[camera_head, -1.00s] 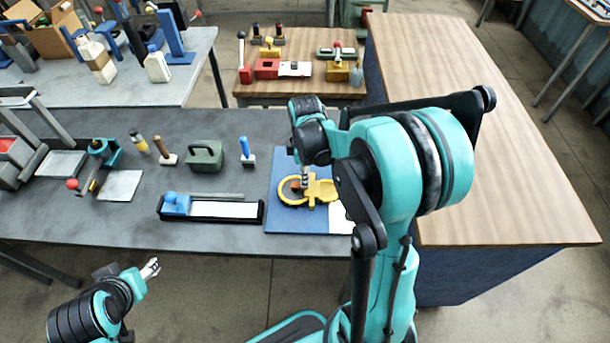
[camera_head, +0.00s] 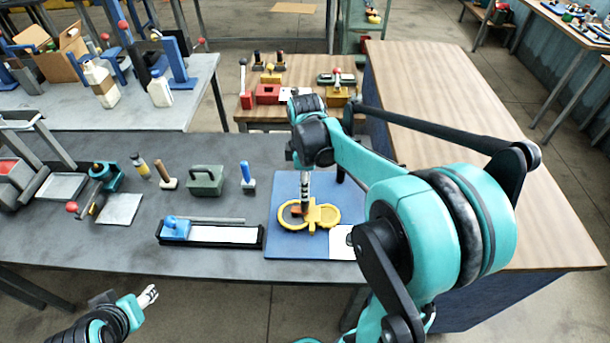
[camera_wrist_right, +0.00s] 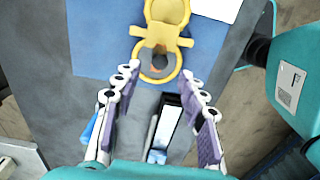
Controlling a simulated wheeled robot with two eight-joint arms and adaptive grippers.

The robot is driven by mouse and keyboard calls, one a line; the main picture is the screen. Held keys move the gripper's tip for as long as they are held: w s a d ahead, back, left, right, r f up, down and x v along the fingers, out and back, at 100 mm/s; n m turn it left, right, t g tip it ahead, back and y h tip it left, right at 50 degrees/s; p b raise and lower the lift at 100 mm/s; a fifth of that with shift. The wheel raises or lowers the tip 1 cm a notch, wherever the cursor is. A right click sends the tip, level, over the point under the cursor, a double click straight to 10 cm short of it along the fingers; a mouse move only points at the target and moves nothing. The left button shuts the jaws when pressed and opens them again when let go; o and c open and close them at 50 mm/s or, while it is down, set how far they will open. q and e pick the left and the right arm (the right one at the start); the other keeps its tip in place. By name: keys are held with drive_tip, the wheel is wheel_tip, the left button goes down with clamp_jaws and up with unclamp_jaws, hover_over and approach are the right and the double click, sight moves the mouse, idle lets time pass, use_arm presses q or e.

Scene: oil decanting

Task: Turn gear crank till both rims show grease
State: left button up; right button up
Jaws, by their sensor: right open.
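A yellow part with two rings joined by a middle block (camera_head: 313,216) lies on a blue mat (camera_head: 285,247) on the grey table. It also shows in the right wrist view (camera_wrist_right: 160,38). A small orange-red piece shows at the left ring in the head view. I see no clear crank handle or grease on the rims. My right gripper (camera_head: 304,207) points down at the left ring. In the right wrist view its fingers (camera_wrist_right: 160,74) are spread and empty, with the near ring ahead between their tips. My left gripper (camera_head: 149,294) hangs in front of the table, away from the part.
A white sheet (camera_head: 343,243) lies at the mat's right. Left of the mat are a black tray (camera_head: 252,243), a blue-handled tool (camera_head: 247,174) and a green block (camera_head: 206,180). A wooden counter (camera_head: 450,85) stands at the right. The grey table between is partly clear.

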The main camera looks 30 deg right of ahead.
drive_tip(key=shift+r, duration=2.25)
drive_tip(key=shift+a, duration=0.1)
drive_tip(key=s+a+f+m+t+b, duration=0.1)
drive_tip(key=s+a+f+m+t, duration=0.1)
drive_tip(key=s+a+m, duration=0.3)
drive_tip(key=s+a+f+m+t+b, duration=0.2)
drive_tip(key=s+a+m+t, duration=0.3)
drive_tip(key=s+m, duration=0.1)
drive_tip(key=shift+a+f+m, duration=0.25)
drive_tip(key=shift+f+m, duration=0.05)
drive_tip(key=shift+f, duration=0.05)
